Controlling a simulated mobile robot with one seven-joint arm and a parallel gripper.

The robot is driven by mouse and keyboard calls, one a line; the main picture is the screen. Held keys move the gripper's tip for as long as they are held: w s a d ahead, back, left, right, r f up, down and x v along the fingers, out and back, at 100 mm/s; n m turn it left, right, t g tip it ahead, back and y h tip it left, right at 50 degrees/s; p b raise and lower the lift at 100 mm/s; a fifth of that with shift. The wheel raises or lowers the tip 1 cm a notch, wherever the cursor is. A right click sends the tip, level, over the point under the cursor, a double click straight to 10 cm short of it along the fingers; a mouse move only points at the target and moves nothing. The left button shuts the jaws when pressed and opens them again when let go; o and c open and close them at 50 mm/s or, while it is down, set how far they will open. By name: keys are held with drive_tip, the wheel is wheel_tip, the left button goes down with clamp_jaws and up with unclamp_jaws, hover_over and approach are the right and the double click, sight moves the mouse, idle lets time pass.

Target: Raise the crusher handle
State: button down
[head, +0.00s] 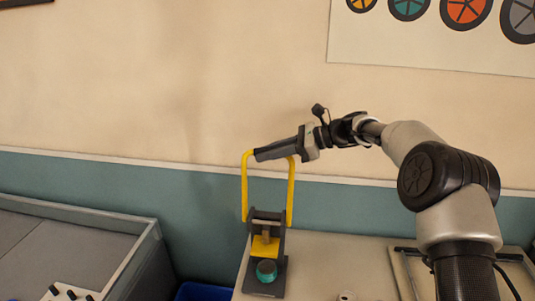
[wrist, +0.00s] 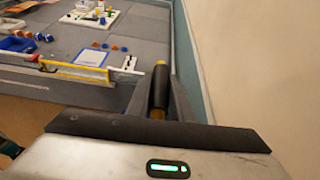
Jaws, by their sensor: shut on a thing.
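The crusher (head: 264,248) stands on the table, with a dark base, a yellow block and a teal round piece at its front. Its yellow handle (head: 244,190) is a tall loop that stands upright above the crusher. My gripper (head: 268,154) is at the top of the loop and shut on its crossbar. In the wrist view, the dark grip of the handle (wrist: 160,86) lies between the two fingers of my gripper (wrist: 160,95). The fingers hide part of the crossbar in the head view.
A grey-walled arena (head: 120,240) is at the left, and a blue bin (head: 203,292) stands between it and the table (head: 330,255). A dark frame (head: 405,275) lies on the table at the right. The wall (head: 130,90) is close behind the crusher.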

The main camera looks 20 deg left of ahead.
drive_tip(key=shift+w+d, duration=0.1)
drive_tip(key=shift+w, duration=0.1)
drive_tip(key=c, duration=1.9)
unclamp_jaws()
drive_tip(key=o, duration=0.3)
drive_tip(key=shift+w+f, duration=0.15)
drive_tip(key=shift+w, duration=0.1)
drive_tip(key=shift+o, duration=0.2)
drive_tip(key=shift+s, duration=0.1)
drive_tip(key=v, duration=1.7)
drive_tip(key=shift+r+b, duration=0.25)
drive_tip(key=shift+b, duration=0.2)
drive_tip(key=shift+s, duration=0.1)
